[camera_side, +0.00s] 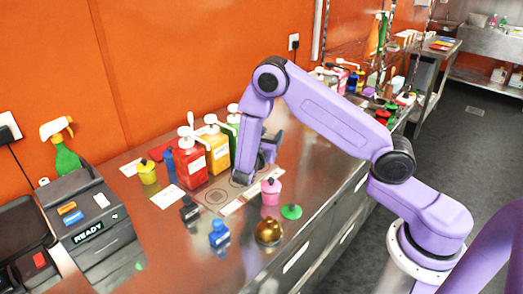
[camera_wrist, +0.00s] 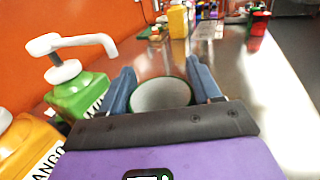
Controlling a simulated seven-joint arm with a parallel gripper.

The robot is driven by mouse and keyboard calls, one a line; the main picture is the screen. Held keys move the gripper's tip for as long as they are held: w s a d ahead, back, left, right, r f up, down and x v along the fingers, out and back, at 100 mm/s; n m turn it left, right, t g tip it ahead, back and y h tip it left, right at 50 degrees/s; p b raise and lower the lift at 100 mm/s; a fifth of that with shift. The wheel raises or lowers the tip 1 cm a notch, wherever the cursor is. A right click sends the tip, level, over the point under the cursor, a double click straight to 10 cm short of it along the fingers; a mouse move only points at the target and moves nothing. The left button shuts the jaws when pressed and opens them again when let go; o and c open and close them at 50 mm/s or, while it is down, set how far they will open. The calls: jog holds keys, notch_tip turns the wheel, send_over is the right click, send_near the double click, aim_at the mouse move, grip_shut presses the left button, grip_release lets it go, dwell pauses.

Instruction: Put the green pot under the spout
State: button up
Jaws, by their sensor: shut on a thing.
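The green pot (camera_wrist: 161,94) shows in the wrist view as a green rim around a pale inside. My gripper (camera_wrist: 162,84) is shut on it, one blue finger on each side. In the side view my gripper (camera_side: 270,146) is at the wall side of the counter, and the pot is hidden. The green dispenser (camera_wrist: 80,96) stands left of the pot in the wrist view, and it also shows in the side view (camera_side: 234,121). Its white spout (camera_wrist: 97,41) points right, with its tip left of and beyond the pot. I cannot tell their height difference.
An orange dispenser (camera_side: 216,152) and a red dispenser (camera_side: 191,163) stand beside the green one. A pink pot (camera_side: 270,196), green lid (camera_side: 291,212), gold dome (camera_side: 269,231) and blue jar (camera_side: 219,236) are nearer the front. Several items stand farther along the counter.

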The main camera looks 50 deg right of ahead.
jog(key=w+f, duration=0.3)
jog(key=shift+d+f, duration=0.25)
jog(key=shift+d, duration=0.05)
jog(key=shift+f, duration=1.65)
jog(key=shift+f, duration=0.15)
jog(key=o, duration=1.2)
